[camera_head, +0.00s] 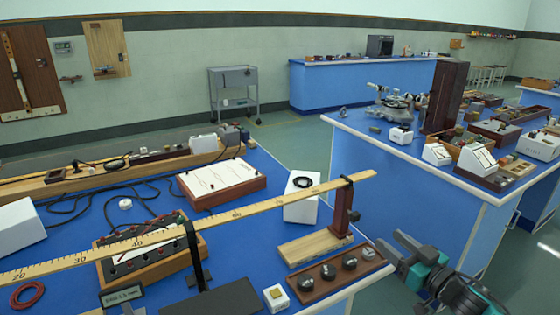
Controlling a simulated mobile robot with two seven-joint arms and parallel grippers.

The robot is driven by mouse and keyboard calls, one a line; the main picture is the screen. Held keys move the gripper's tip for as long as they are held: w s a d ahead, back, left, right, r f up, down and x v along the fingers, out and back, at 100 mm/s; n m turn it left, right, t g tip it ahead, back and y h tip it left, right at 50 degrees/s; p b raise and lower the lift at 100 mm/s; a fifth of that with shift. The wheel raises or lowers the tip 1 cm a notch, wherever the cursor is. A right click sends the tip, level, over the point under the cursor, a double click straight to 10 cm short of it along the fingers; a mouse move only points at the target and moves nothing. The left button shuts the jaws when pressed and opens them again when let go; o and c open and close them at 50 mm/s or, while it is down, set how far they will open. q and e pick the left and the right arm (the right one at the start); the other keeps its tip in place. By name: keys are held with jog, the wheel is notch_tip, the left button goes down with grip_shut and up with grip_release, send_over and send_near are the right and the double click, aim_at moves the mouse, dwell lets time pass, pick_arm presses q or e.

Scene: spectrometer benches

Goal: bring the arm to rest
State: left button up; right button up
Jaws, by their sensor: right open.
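My right gripper (396,250) is at the lower right of the head view, beyond the right edge of the near blue bench (255,225). Its grey fingers are open, point up and to the left, and hold nothing that I can see. The teal and dark wrist of my right arm (447,287) comes in from the bottom edge. The fingers are close to a dark tray with round knobs (326,271), with a small gap between them in the picture. My left gripper is not in view.
A long wooden ruler (210,220) crosses above the near bench on stands. A spectrometer bench (390,165) with a spectrometer (385,100) and boxes stands at the right. Floor shows between the benches. A grey trolley (233,90) stands by the wall.

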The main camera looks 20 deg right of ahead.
jog(key=s+a+f+g, duration=0.2)
jog(key=s+a+f, duration=0.2)
jog(key=a, duration=0.5)
jog(key=s+a+f+n+g, duration=0.1)
jog(key=s+a+f, duration=0.3)
jog(key=a, duration=0.5)
jog(key=s+a+f+g+y, duration=0.1)
jog(key=s+a+f+g, duration=0.3)
jog(key=a+f, duration=0.3)
jog(key=a, duration=0.3)
jog(key=shift+s+f+n, duration=0.35)
jog(key=shift+n, duration=0.05)
jog(key=shift+c, duration=0.2)
